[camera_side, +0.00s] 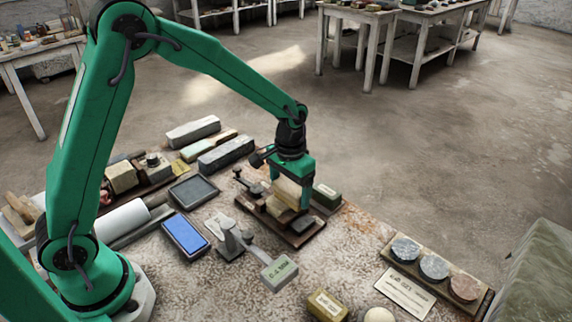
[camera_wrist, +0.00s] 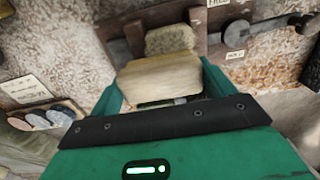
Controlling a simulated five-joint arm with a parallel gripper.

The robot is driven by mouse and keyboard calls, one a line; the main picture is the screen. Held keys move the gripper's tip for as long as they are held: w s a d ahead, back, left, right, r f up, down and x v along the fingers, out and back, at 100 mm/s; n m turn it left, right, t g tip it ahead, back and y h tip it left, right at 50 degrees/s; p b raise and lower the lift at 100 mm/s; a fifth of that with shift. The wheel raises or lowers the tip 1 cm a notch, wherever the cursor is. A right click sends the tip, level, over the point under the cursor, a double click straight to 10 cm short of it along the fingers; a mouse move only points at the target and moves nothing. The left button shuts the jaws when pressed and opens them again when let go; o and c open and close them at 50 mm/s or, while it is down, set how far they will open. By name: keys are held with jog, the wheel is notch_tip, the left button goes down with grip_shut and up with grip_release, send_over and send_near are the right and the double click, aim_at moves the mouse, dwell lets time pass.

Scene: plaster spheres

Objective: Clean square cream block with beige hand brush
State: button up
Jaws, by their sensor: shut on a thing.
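My gripper (camera_side: 291,185) is shut on a beige block-shaped thing, which looks like the hand brush (camera_side: 287,192). In the wrist view the brush (camera_wrist: 160,79) lies across between the green fingers (camera_wrist: 160,88). Just beyond it a smaller cream block (camera_wrist: 170,39) sits in a dark wooden clamp fixture (camera_wrist: 119,52). In the side view the fixture (camera_side: 305,236) stands directly under my gripper, and the block is largely hidden by the brush. I cannot tell whether the brush touches the block.
A blue pad (camera_side: 185,234) and a dark tray (camera_side: 193,190) lie left of the fixture. A grey stand with a label plate (camera_side: 279,272) is in front. A board with several round discs (camera_side: 434,266) lies further right.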

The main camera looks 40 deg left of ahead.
jog(key=shift+d, duration=0.85)
jog(key=shift+a, duration=0.1)
jog(key=shift+a, duration=1.05)
jog(key=shift+a, duration=0.2)
jog(key=shift+a, duration=0.9)
jog(key=shift+d, duration=0.1)
jog(key=shift+d, duration=1.05)
